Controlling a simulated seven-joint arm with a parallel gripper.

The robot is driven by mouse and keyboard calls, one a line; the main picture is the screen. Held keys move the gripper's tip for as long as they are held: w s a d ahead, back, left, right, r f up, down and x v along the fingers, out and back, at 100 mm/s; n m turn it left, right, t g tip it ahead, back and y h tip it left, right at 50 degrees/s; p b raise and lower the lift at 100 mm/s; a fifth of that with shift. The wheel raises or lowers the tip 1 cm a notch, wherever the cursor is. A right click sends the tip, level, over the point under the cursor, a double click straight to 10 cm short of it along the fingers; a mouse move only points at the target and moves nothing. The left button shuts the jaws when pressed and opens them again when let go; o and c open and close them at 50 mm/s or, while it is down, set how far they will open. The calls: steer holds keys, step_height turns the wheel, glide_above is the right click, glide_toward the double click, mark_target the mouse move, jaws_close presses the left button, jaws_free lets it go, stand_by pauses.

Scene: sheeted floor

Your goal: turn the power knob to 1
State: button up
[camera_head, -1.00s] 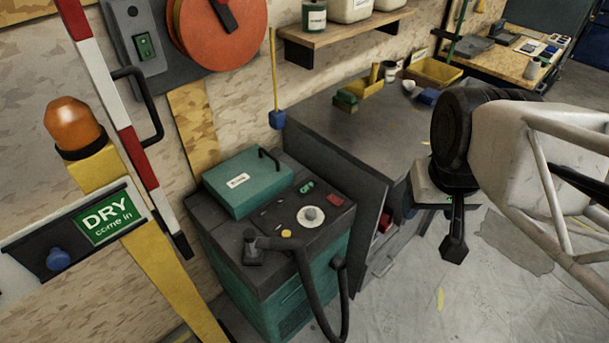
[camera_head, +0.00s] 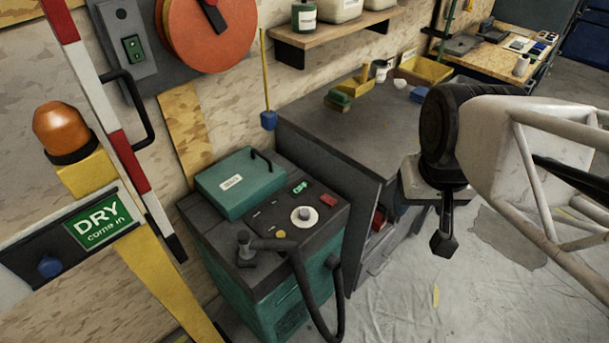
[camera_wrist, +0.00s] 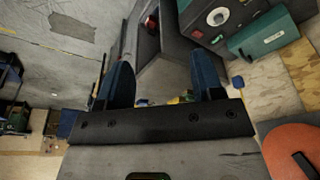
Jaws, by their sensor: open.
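The power knob (camera_head: 304,214) is a small grey knob on a white round dial, on the dark top panel of a green machine (camera_head: 262,297). A green and a red marking sit beside it. The digits around it are too small to read. The knob also shows in the wrist view (camera_wrist: 217,17), near the top edge. My gripper (camera_head: 442,243) hangs over the floor, right of the machine and well apart from the knob. In the wrist view its two blue fingers (camera_wrist: 164,82) are spread, with nothing between them.
A dark workbench (camera_head: 340,122) stands right of the machine, with small items on it. A black hose (camera_head: 306,290) loops over the machine's front. A teal lidded box (camera_head: 240,182) sits behind the knob. A red-white barrier pole (camera_head: 92,75) stands at left.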

steer(key=w+a+f+m, duration=0.3)
steer(key=w+f, duration=0.1)
steer(key=w, duration=0.5)
steer(key=m+g, duration=0.3)
steer(key=m, duration=0.4)
glide_above(305, 211)
step_height(305, 211, down, 22)
steer(key=shift+s+d+r, duration=0.15)
steer(key=shift+a+f, duration=0.2)
steer(key=shift+f, duration=0.1)
steer(key=shift+f, duration=0.1)
steer(key=shift+f, duration=3.75)
steer(key=shift+c, duration=0.4)
